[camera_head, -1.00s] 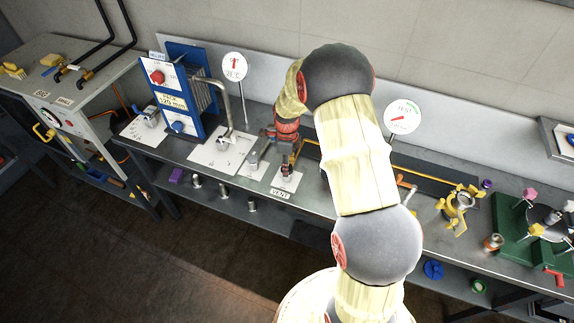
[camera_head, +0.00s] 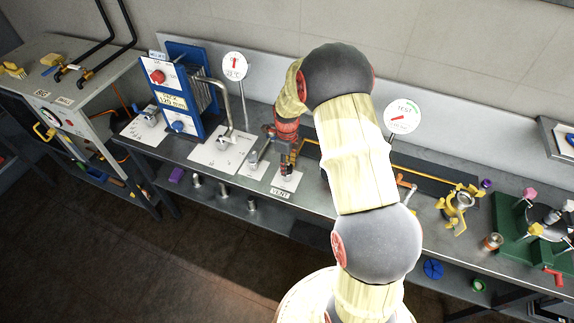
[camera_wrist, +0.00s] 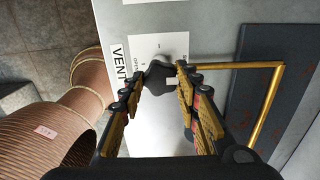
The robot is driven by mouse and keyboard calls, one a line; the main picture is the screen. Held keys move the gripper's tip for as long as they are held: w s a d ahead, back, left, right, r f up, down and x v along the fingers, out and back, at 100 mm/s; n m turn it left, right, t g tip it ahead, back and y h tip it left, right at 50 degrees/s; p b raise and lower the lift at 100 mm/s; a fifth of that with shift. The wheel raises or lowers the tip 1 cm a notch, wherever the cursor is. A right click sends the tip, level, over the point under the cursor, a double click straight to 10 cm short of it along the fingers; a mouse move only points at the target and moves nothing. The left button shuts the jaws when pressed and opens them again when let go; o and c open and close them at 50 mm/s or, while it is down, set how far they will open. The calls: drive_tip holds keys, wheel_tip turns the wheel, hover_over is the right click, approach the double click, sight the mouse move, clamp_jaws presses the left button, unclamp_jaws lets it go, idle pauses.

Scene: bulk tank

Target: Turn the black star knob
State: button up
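The black star knob (camera_wrist: 160,76) sits on a white plate (camera_wrist: 168,47) beside the VENT label (camera_wrist: 121,64) in the wrist view. My gripper (camera_wrist: 159,73) has a finger on each side of the knob, and the tips appear to press against it. The fingers hide part of the knob's edge. In the head view my gripper (camera_head: 287,174) points down at the vent plate (camera_head: 289,181), and the knob is hidden beneath it.
A brass rod (camera_wrist: 269,98) runs close to the right of my fingers. A ribbed brown hose-like shape (camera_wrist: 60,132) is at the left in the wrist view. A grey lever valve (camera_head: 253,160) stands left of my gripper, with a blue plate unit (camera_head: 187,92) farther left.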

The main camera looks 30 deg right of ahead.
drive_tip(key=o, duration=0.4)
drive_tip(key=shift+o, duration=0.2)
wheel_tip(320, 180, up, 12)
idle(0.5)
idle(0.5)
